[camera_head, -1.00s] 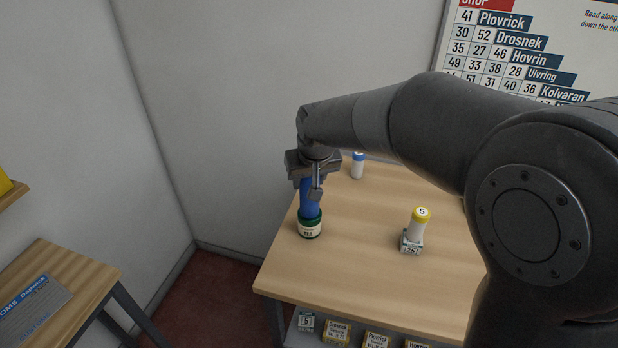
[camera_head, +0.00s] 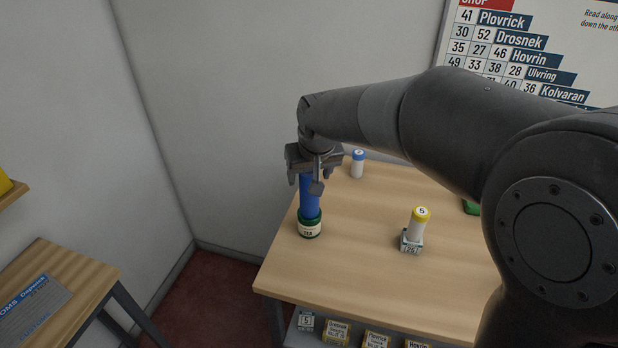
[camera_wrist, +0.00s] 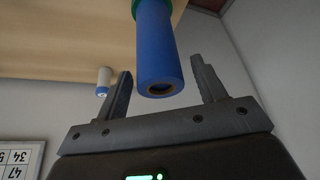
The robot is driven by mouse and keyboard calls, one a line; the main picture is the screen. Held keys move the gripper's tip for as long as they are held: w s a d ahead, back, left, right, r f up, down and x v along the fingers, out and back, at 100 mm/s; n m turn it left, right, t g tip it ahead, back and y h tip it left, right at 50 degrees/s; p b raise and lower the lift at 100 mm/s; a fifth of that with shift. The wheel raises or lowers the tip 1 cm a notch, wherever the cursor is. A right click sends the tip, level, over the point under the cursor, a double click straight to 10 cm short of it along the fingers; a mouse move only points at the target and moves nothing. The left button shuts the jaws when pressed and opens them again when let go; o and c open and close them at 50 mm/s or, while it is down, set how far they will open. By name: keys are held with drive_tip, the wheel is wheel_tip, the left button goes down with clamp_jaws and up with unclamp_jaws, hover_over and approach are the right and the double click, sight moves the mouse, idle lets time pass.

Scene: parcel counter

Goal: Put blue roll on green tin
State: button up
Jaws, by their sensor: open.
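The blue roll (camera_head: 309,196) stands upright on the green tin (camera_head: 309,226), which is labelled TEA and sits near the left edge of the table. In the wrist view the blue roll (camera_wrist: 158,50) shows its open end toward me, with a bit of green tin (camera_wrist: 139,5) at its far end. My gripper (camera_head: 309,182) is open at the top of the roll, and it also shows in the wrist view (camera_wrist: 160,84). Its fingers are apart, one on each side of the roll's end, with a visible gap to the roll.
A white bottle with a blue cap (camera_head: 357,164) stands at the back of the table (camera_head: 350,270). A green object (camera_head: 471,207) shows partly beside my arm.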

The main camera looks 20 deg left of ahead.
drive_tip(key=v, duration=1)
drive_tip(key=s+d+m+t+h, duration=0.1)
drive_tip(key=s+d+m, duration=0.35)
drive_tip(key=d, duration=1.25)
drive_tip(key=s+d+f+m, duration=0.1)
drive_tip(key=s+d+f, duration=0.1)
drive_tip(key=s+d, duration=0.4)
drive_tip(key=s+d+f+m+h, duration=0.1)
drive_tip(key=s+d+f, duration=0.1)
drive_tip(key=s+d, duration=0.5)
drive_tip(key=shift+s+f+t, duration=0.35)
drive_tip(key=shift+f+t, duration=0.05)
